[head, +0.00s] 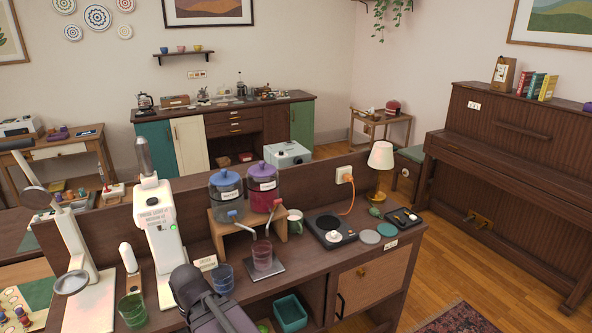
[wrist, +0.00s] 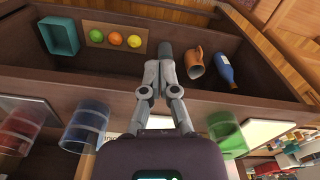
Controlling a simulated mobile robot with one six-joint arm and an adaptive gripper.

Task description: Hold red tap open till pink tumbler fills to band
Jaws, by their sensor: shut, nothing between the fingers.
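The red drink dispenser (head: 262,180) stands on a wooden stand at the middle of the counter. Its red tap (head: 275,206) shows as a small lever at the front. The pink tumbler (head: 262,254) stands upright on a dark flat plate (head: 277,269) below the dispensers; its band and fill level are too small to tell. It also shows in the wrist view (wrist: 20,130), at the left edge. My gripper (wrist: 166,52) is shut and empty, apart from the tap and tumbler. In the head view its fingers are hidden behind my dark arm.
A blue dispenser (head: 225,190) stands left of the red one. A blue tumbler (head: 223,278) and a green tumbler (head: 132,310) stand nearby. A white machine (head: 160,230) rises at left; a hot plate (head: 331,232) lies at right. A teal bin (head: 290,312) sits in the shelf below.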

